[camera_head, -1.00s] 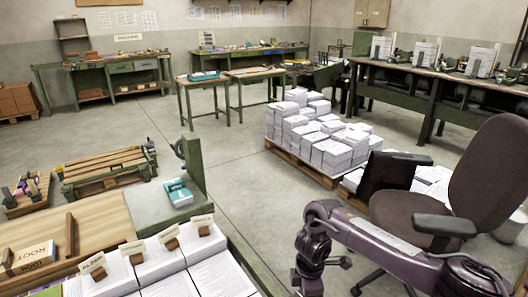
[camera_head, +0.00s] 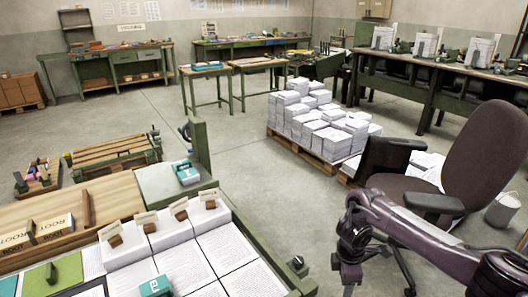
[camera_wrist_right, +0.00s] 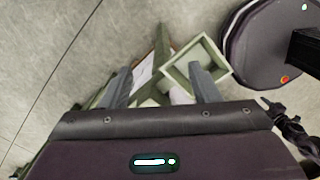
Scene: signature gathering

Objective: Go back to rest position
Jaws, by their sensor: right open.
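My right arm (camera_head: 420,232) comes in from the right in the head view and bends down beside the workbench, clear of the paper stacks. Its fingertips are not visible there. In the right wrist view my right gripper (camera_wrist_right: 160,84) is open, with its two grey fingers apart and no object held between them. Green frame parts and a pale sheet-like surface show beyond the fingers, and the grey floor lies around them. My left gripper is not in view.
The workbench with paper stacks (camera_head: 222,249) and wooden stamps (camera_head: 180,209) is at lower left. An office chair (camera_head: 488,165) stands close behind my right arm. A pallet of paper (camera_head: 318,127) is beyond. Open floor (camera_head: 262,190) lies between bench and pallet.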

